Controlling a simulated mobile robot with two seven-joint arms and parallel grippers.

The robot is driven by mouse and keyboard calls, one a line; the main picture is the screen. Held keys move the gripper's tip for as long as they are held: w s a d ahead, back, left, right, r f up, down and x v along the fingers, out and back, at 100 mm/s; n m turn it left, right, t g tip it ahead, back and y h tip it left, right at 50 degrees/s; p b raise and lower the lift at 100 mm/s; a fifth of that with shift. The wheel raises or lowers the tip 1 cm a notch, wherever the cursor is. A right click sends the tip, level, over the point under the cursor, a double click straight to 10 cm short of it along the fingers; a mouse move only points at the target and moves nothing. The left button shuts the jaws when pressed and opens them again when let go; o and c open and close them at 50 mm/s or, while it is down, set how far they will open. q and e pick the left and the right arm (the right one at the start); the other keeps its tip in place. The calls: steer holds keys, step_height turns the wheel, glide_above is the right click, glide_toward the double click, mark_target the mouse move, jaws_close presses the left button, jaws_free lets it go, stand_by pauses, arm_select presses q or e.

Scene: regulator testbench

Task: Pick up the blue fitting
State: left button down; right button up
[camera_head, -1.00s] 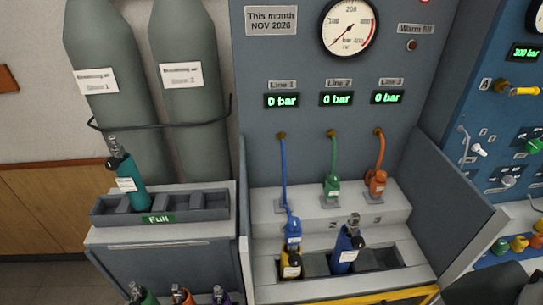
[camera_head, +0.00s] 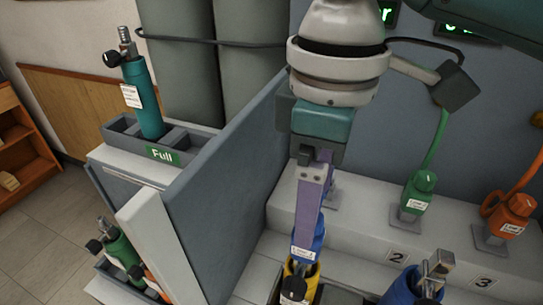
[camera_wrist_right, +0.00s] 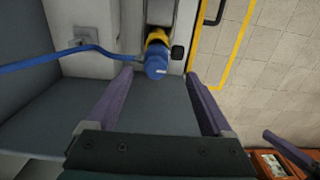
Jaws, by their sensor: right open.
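The blue fitting (camera_head: 319,241) sits at the top of the yellow cylinder (camera_head: 287,290) in the head view, partly hidden by my right gripper. In the right wrist view the blue fitting (camera_wrist_right: 156,66) lies ahead between the fingertips, with the yellow collar (camera_wrist_right: 157,38) behind it and a blue hose (camera_wrist_right: 50,61) running left. My right gripper (camera_wrist_right: 158,78) is open and empty, with a purple finger on each side of the fitting and clear gaps. In the head view it (camera_head: 305,235) points down at the fitting. A purple finger-like part, perhaps of my left gripper, shows at lower right in the wrist view.
A blue cylinder (camera_head: 408,288) stands to the right in the bench. Green (camera_head: 416,195) and orange (camera_head: 508,216) fittings are parked behind. A grey side panel (camera_head: 225,190) rises close left of my right gripper. A teal cylinder (camera_head: 144,95) stands in the rack marked Full (camera_head: 200,133).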

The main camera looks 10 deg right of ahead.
steer(key=f, duration=0.6)
steer(key=shift+w+d+f, duration=0.15)
steer(key=shift+w+f, duration=0.1)
jaws_close()
stand_by(0.4)
